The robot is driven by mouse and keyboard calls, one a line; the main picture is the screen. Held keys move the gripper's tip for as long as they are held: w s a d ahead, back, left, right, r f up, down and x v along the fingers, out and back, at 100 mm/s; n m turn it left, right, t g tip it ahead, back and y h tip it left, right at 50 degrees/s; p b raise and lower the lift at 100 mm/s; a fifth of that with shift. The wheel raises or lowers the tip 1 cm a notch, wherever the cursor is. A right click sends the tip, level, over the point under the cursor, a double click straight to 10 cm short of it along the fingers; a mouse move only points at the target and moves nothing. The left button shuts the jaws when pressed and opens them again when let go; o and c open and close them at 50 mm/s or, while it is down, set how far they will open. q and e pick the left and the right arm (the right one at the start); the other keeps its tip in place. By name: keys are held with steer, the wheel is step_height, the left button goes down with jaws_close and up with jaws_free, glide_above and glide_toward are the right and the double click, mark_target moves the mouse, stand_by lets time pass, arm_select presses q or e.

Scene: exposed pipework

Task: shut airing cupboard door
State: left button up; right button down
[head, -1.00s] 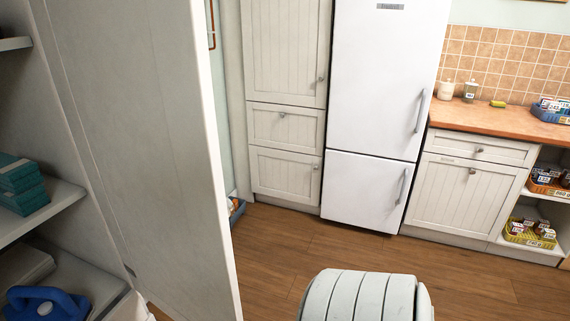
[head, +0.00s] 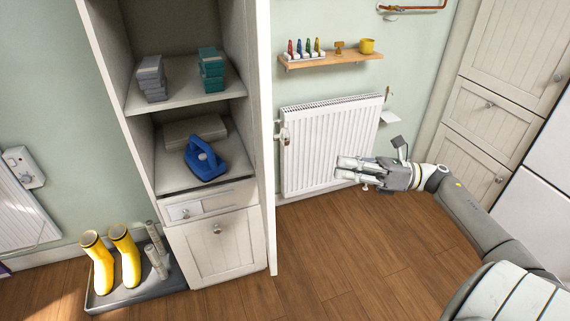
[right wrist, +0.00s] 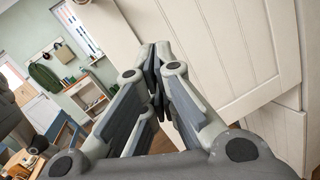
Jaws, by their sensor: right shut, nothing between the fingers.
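The airing cupboard (head: 160,190) stands open left of centre in the head view, its shelves in plain sight. Its door (head: 267,150) stands swung out and shows nearly edge-on along the cupboard's right side. A metal handle (head: 284,135) sticks out to the right of the door. My right gripper (head: 340,168) is to the right of the door, fingers pointing left towards it, with a visible gap between. In the right wrist view its fingers (right wrist: 155,60) are together and empty. A cream panelled surface (right wrist: 215,45) fills the right there; I cannot tell which unit it is. My left gripper is out of view.
The cupboard holds grey boxes (head: 151,78), teal boxes (head: 211,70) and a blue iron (head: 204,158). Yellow boots (head: 128,255) stand on a tray at its left. A radiator (head: 328,140) and a small shelf (head: 330,60) are behind my right gripper. The wooden floor ahead is clear.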

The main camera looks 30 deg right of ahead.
steer(key=s+a+r+n+g+y, duration=0.1)
steer(key=s+a+r+n+g, duration=0.25)
steer(key=r+n, duration=0.2)
arm_select(q)
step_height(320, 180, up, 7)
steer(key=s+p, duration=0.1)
steer(key=p, duration=0.5)
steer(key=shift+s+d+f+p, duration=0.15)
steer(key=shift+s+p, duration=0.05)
steer(key=shift+p, duration=0.1)
arm_select(e)
steer(key=x, duration=1.3)
steer(key=shift+f+n+g, duration=0.35)
steer(key=shift+f, duration=0.25)
steer(key=shift+a, duration=0.1)
